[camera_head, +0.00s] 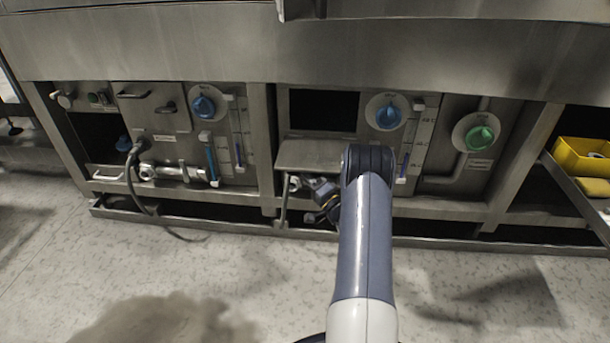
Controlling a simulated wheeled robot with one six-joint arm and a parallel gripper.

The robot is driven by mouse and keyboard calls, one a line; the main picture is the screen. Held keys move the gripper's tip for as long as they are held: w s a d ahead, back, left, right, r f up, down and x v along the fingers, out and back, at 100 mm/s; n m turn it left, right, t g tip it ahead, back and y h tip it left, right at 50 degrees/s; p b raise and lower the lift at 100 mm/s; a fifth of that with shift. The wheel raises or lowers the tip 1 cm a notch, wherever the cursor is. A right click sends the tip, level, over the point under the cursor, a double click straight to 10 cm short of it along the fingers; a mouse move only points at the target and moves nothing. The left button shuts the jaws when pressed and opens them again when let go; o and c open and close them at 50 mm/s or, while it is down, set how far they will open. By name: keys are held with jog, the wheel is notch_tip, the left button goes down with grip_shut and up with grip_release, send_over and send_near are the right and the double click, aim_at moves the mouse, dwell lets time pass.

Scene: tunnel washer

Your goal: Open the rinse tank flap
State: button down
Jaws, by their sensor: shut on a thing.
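The rinse tank flap (308,154) is a grey metal panel in the middle of the machine front. It tilts outward like a shelf below a dark rectangular opening (323,108), so it stands at least partly open. My gripper (318,192) is at the flap's lower front edge, below the panel and left of my forearm. It is shut on the flap, seemingly at its front edge or handle; the fingertips are small and partly hidden, so the exact hold cannot be told. My arm covers the flap's right end.
Blue knobs (203,107) (389,117) and a green knob (480,139) sit on the panels. Pipes and a hose (137,185) are at the left. A low metal rail (240,226) runs along the floor. A yellow bin (582,157) stands at the right. The front floor is clear.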

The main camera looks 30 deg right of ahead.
jog(key=shift+w+r, duration=0.1)
jog(key=shift+r, duration=0.05)
jog(key=c, duration=1.5)
grip_release()
jog(key=shift+o, duration=0.2)
jog(key=p+v, duration=0.3)
jog(key=v, duration=0.8)
jog(key=shift+f, duration=0.2)
jog(key=shift+w+a, duration=0.1)
jog(key=shift+w, duration=0.05)
jog(key=b+x, duration=0.2)
jog(key=x, duration=0.6)
jog(key=shift+w+r, duration=0.25)
jog(key=shift+w, duration=0.05)
jog(key=shift+a, duration=0.1)
